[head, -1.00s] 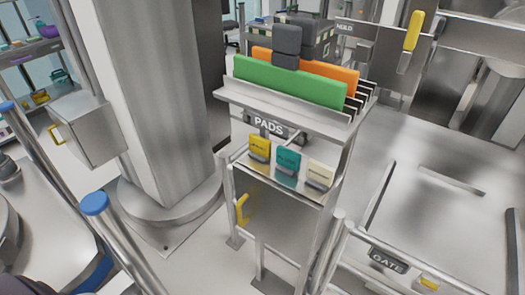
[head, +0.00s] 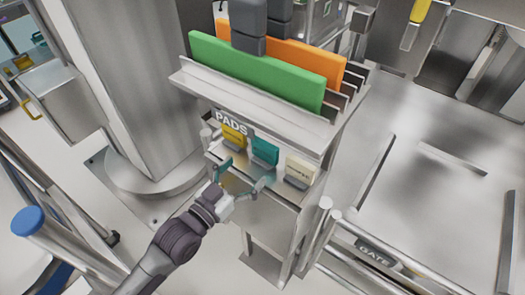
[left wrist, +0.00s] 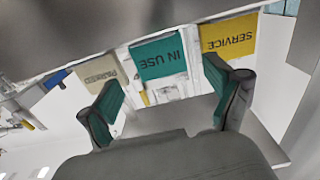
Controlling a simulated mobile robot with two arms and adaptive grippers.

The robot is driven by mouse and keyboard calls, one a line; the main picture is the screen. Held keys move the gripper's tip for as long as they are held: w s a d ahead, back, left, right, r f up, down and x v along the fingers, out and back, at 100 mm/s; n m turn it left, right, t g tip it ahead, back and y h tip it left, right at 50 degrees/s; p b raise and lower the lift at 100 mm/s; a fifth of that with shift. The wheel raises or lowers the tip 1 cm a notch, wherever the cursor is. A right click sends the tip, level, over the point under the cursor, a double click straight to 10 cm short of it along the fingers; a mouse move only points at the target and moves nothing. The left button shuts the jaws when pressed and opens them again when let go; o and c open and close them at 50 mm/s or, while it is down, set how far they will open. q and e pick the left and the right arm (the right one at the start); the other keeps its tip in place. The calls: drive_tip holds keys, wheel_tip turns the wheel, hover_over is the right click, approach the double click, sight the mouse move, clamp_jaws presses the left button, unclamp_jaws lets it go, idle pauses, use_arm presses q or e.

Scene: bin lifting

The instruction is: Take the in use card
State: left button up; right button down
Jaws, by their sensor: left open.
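The teal in use card (head: 264,151) stands in the middle of a row of cards on the stand below the PADS sign. In the left wrist view the in use card (left wrist: 158,58) appears upside down, ahead of and between the spread fingers. My left gripper (head: 240,178) is open and empty, just in front of and below the card, apart from it. Its two teal-padded fingers also show in the left wrist view (left wrist: 170,98). A yellow service card (head: 233,135) stands left of the in use card, and a cream card (head: 300,170) stands right. My right gripper is out of view.
The stand's shelf (head: 250,98) overhangs the cards and holds a green pad (head: 255,72) and an orange pad (head: 290,55). A metal column (head: 135,90) stands at left. A gate rail (head: 375,253) lies at right.

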sight(263, 153)
use_arm(q)
drive_tip(key=x, duration=0.2)
drive_tip(key=shift+w+d, duration=0.2)
drive_tip(key=shift+w, duration=0.1)
drive_tip(key=shift+w+d, duration=0.1)
drive_tip(key=shift+w, duration=0.05)
drive_tip(key=shift+w+d+r+p, duration=0.2)
drive_tip(key=shift+w+p, duration=0.05)
drive_tip(key=shift+p, duration=0.2)
drive_tip(key=x, duration=0.1)
drive_tip(key=p+x, duration=0.1)
drive_tip(key=x, duration=0.1)
drive_tip(key=shift+w+d+r, duration=0.15)
drive_tip(key=shift+d+r, duration=0.1)
drive_tip(key=shift+d, duration=0.05)
drive_tip(key=shift+w+d+f+p, duration=0.15)
drive_tip(key=shift+w+d+p, duration=0.15)
drive_tip(key=shift+w, duration=0.1)
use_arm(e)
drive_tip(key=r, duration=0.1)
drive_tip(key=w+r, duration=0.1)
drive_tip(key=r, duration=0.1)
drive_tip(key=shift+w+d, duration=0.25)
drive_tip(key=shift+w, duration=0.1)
use_arm(q)
drive_tip(key=c, duration=1)
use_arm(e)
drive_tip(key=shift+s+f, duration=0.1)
